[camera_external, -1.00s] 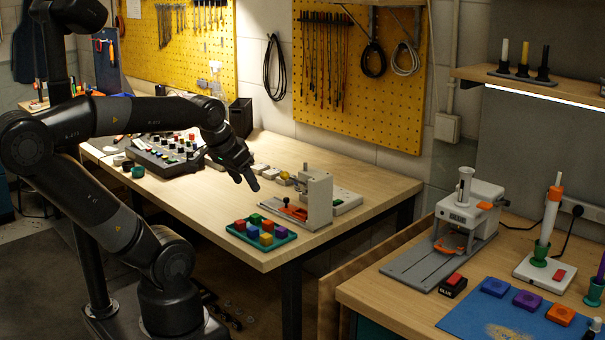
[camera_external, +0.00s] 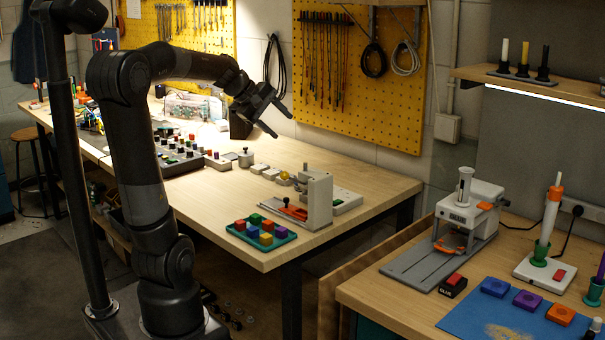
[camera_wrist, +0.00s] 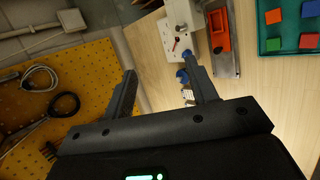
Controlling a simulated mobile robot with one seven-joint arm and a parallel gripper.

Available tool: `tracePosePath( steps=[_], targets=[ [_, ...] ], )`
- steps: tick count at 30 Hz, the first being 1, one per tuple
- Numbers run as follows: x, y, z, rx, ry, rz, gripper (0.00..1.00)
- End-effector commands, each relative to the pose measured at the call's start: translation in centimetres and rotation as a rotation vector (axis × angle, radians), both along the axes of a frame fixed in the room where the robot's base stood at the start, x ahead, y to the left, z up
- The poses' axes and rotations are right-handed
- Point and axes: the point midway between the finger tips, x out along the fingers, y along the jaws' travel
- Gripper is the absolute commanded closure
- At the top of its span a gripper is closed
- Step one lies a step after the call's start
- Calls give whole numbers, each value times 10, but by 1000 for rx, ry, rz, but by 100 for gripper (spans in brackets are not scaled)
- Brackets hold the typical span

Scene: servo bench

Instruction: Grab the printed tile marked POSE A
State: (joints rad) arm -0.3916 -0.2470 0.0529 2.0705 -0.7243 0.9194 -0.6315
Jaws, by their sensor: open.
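A row of small pale blocks (camera_external: 262,170) lies on the wooden bench (camera_external: 232,194), too small to read. My gripper (camera_external: 283,126) is open and empty, high above the back of the bench, near the wall. In the wrist view my gripper (camera_wrist: 161,68) has its two fingers spread with nothing held between them. Small blue and white parts show by the right fingertip, partly hidden by that finger.
A grey upright fixture (camera_external: 319,200) with an orange part stands near a green tray (camera_external: 287,240) of coloured cubes. A control box with several knobs (camera_external: 176,158) sits to the left. A yellow pegboard (camera_external: 400,110) with hanging cables is behind. The front middle of the bench is clear.

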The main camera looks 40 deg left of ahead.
Motion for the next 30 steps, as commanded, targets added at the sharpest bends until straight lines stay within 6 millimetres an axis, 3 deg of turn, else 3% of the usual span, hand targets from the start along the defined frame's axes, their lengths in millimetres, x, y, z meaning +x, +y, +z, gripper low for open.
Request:
tracePosePath(
  steps=[3,9,15,22,30],
  targets=[
    [38,55,-1,-223,1,250,47],
    [82,159,-8,-601,-26,647,47],
    [97,250,-20,-896,-73,928,47],
    [94,338,-39,-1164,-137,1162,47],
    [94,335,-143,-1171,-127,1164,47]
  ],
)
